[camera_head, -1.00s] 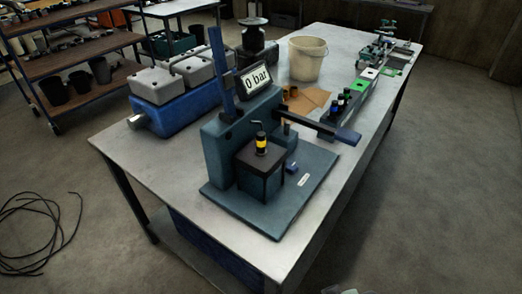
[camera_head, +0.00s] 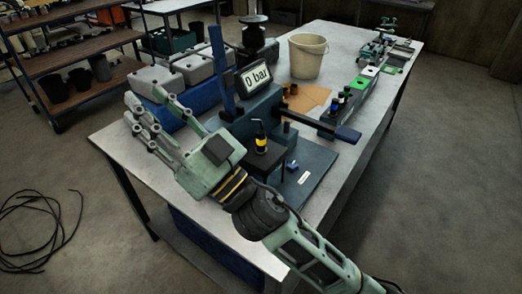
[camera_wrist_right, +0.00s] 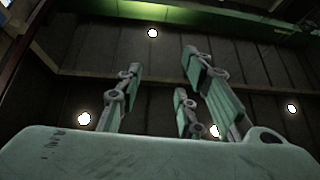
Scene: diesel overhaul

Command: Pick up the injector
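One injector (camera_head: 261,142), dark with a yellow band, stands upright in the dark block of the teal test stand (camera_head: 316,178). More small dark pieces with coloured bands (camera_head: 343,101), which look like injectors, stand in the rack along the table's right side. My right gripper (camera_head: 142,119) is spread open and empty, left of the stand and in front of the blue engine block. Its fingers (camera_wrist_right: 170,95) point up toward the ceiling in the right wrist view, with nothing between them. My left gripper is in neither view.
The stand carries a "0 bar" display (camera_head: 257,78) and a lever (camera_head: 318,127) reaching right. A beige bucket (camera_head: 307,56) stands behind on the table. The engine block (camera_head: 202,97) is at the left. Black cable (camera_head: 40,230) lies on the floor.

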